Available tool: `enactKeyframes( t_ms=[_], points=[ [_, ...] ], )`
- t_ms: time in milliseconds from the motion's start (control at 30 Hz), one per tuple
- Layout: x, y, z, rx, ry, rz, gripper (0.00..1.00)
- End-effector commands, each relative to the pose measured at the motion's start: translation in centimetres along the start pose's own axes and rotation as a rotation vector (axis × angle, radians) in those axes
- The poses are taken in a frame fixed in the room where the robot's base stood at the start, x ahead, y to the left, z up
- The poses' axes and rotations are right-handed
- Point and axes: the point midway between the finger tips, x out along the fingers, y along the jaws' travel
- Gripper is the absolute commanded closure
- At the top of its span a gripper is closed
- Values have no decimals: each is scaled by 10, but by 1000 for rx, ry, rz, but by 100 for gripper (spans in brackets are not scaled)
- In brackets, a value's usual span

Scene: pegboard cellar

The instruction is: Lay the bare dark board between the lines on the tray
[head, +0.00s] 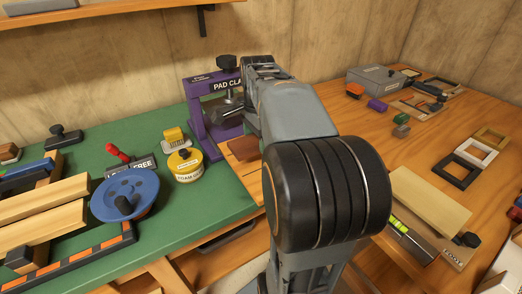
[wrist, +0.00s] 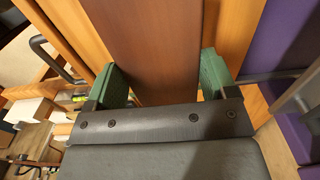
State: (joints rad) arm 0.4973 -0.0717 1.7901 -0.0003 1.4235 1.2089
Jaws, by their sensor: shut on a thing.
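A dark reddish-brown board (wrist: 155,40) with a bare face fills the middle of the wrist view. My gripper (wrist: 165,78) is shut on it, with a green-padded finger at each side edge. The board's near end is hidden behind the gripper's dark body. In the head view, a small part of a reddish-brown board (head: 243,148) shows just left of my arm, near the purple pad clamp (head: 212,125). My fingers are hidden there by the arm. I cannot make out a tray with lines for certain.
The green bench (head: 215,205) at left holds a blue round tool (head: 125,193), a yellow tin (head: 185,165) and pale wooden bars (head: 45,220). The wooden bench at right carries a grey box (head: 377,84), frames (head: 455,170) and a pale board (head: 430,198). Its middle has bare wood.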

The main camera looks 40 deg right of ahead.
Motion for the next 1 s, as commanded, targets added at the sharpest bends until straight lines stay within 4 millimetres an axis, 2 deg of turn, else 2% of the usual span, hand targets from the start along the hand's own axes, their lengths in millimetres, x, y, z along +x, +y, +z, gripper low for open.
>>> enactKeyframes(
  t_ms=[267, 533, 933, 967, 1000],
  points=[
    [12, -2, -9, 2, 0, 0, 49],
    [44, -3, -11, 0, 0, 0, 49],
    [48, -3, -11, 0, 0, 0, 49],
    [48, -3, -11, 0, 0, 0, 21],
    [47, -3, -11, 0, 0, 0, 17]
  ],
)
